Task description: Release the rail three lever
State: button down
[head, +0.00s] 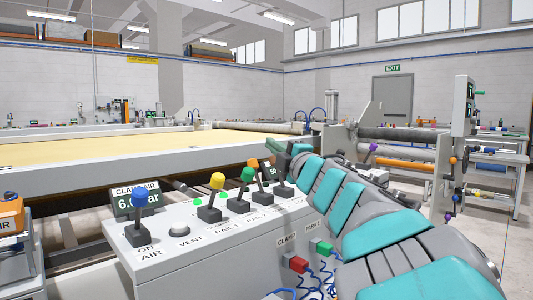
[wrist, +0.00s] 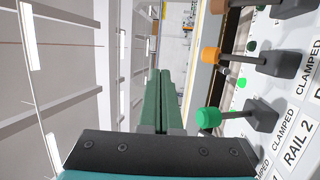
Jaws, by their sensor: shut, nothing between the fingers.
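The rail three lever has an orange knob (head: 253,162) on a dark stem, standing up from the grey control box among a row of levers. In the wrist view its orange knob (wrist: 210,55) and stem show to the right of my gripper, with a CLAMPED label beside its base. My gripper (wrist: 160,73) has dark green fingers pressed together, with nothing between them. The fingers are apart from the orange knob.
The green-knobbed rail 2 lever (wrist: 208,117) stands close beside the fingers; a brown knob (wrist: 218,6) is beyond the orange one. Yellow (head: 217,181) and blue (head: 139,192) knobs and a white VENT button (head: 178,231) share the box (head: 190,270). A quilting bed (head: 100,152) lies behind.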

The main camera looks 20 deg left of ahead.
jog(key=shift+s+d+r, duration=0.45)
jog(key=shift+s+d, duration=0.15)
jog(key=shift+d, duration=0.15)
jog(key=shift+s+d+r, duration=0.45)
jog(key=shift+s+d, duration=0.1)
jog(key=shift+d, duration=0.2)
